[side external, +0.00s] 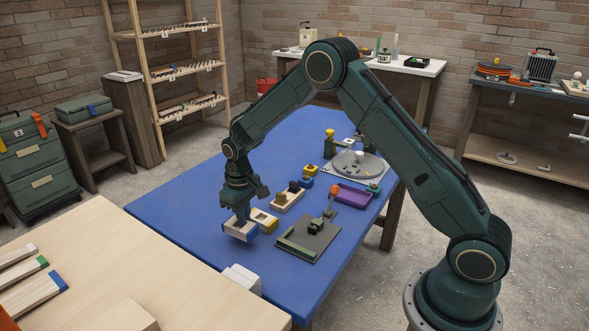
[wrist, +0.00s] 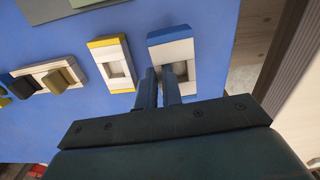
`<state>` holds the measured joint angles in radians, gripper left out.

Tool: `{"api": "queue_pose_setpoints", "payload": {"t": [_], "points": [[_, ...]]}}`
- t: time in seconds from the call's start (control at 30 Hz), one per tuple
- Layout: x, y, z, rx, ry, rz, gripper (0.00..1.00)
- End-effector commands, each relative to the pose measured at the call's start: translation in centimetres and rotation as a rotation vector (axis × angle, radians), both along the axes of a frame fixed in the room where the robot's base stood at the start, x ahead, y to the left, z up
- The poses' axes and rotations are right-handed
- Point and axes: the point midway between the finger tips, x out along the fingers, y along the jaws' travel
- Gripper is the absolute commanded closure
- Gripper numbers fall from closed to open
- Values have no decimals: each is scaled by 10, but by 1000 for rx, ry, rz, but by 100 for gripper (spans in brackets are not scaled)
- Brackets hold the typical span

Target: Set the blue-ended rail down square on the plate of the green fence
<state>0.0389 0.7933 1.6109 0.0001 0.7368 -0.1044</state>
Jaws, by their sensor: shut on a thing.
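The blue-ended rail (side external: 236,229) is a pale block with blue ends and a recess in its top. My gripper (side external: 240,211) points down and is shut on it. In the wrist view the rail (wrist: 172,50) fills the space at my fingertips (wrist: 161,74), which hide part of it. It looks close to the blue table top; I cannot tell the exact gap. The green fence (side external: 294,250) is a low bar along the near left edge of a dark plate (side external: 322,240), to the right of my gripper. A black clamp (side external: 316,226) with an orange-topped handle stands on that plate.
A yellow-ended block (side external: 264,220) lies close beside the rail; the wrist view shows it too (wrist: 112,63). A pale holder (side external: 287,200), a purple tray (side external: 353,195) and a round grey plate (side external: 358,164) lie farther back. White blocks (side external: 242,279) stand near the front edge.

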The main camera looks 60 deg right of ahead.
Motion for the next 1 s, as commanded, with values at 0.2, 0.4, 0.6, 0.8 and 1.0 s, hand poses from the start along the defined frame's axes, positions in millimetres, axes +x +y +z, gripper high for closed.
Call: {"api": "queue_pose_setpoints", "payload": {"t": [0.2, 0.4, 0.6, 0.8, 1.0], "points": [[-1, 0, -24, 0, 3, 0, 100], [0, 0, -35, 0, 1, 0, 100], [0, 0, -35, 0, 0, 0, 100], [0, 0, -38, 0, 0, 0, 100], [0, 0, -38, 0, 0, 0, 71]]}}
